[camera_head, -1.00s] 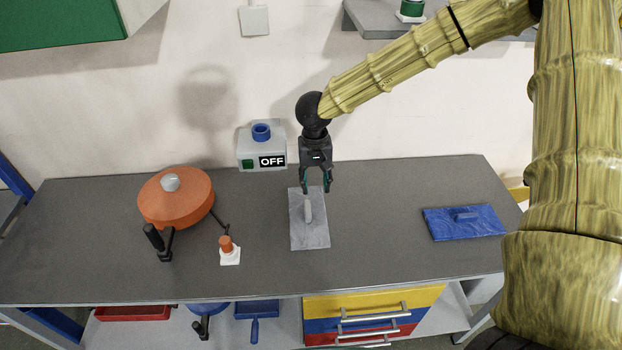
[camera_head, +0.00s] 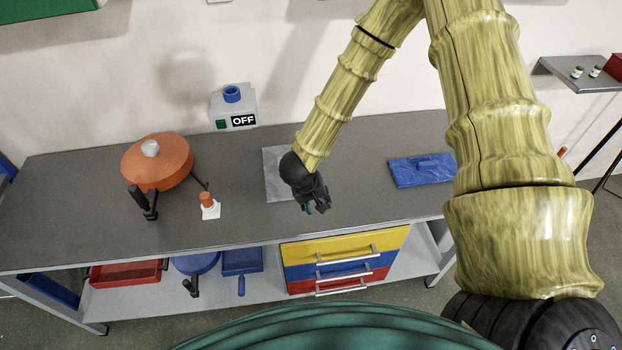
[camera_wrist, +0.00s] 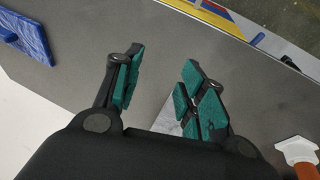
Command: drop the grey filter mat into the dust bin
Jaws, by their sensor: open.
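The grey filter mat (camera_head: 273,172) lies flat on the dark worktop, partly hidden behind my wrist in the head view. A small patch of it shows between my fingers in the wrist view (camera_wrist: 171,119). My gripper (camera_head: 316,207) is open and empty, above the worktop on the front side of the mat, apart from it. Its green-padded fingers stand well apart in the wrist view (camera_wrist: 157,88). The mat's handle is hidden. I cannot make out a dust bin for certain in any view.
A blue mat with a handle (camera_head: 407,174) lies to the right. Coloured drawers (camera_head: 340,260), a red tray (camera_head: 120,274) and a blue dustpan (camera_head: 241,262) are below.

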